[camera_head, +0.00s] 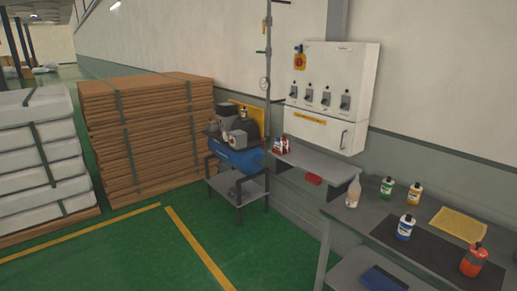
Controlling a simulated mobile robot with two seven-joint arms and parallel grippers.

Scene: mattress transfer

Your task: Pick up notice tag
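I cannot tell for certain which thing is the notice tag. A small red and yellow tag (300,57) shows at the upper left of the grey-white control cabinet (351,84) on the wall. A yellow sheet (460,224) with faint marks lies on the grey workbench (345,213) at the right, partly on a dark mat (415,245). Neither of my grippers is in view.
Several small bottles, including an orange one (473,261), stand on the workbench. A blue compressor (236,156) sits on a metal stand. Strapped cardboard stacks (150,140) and white stacks (38,150) fill the left. The green floor (150,250) with yellow lines is clear in front.

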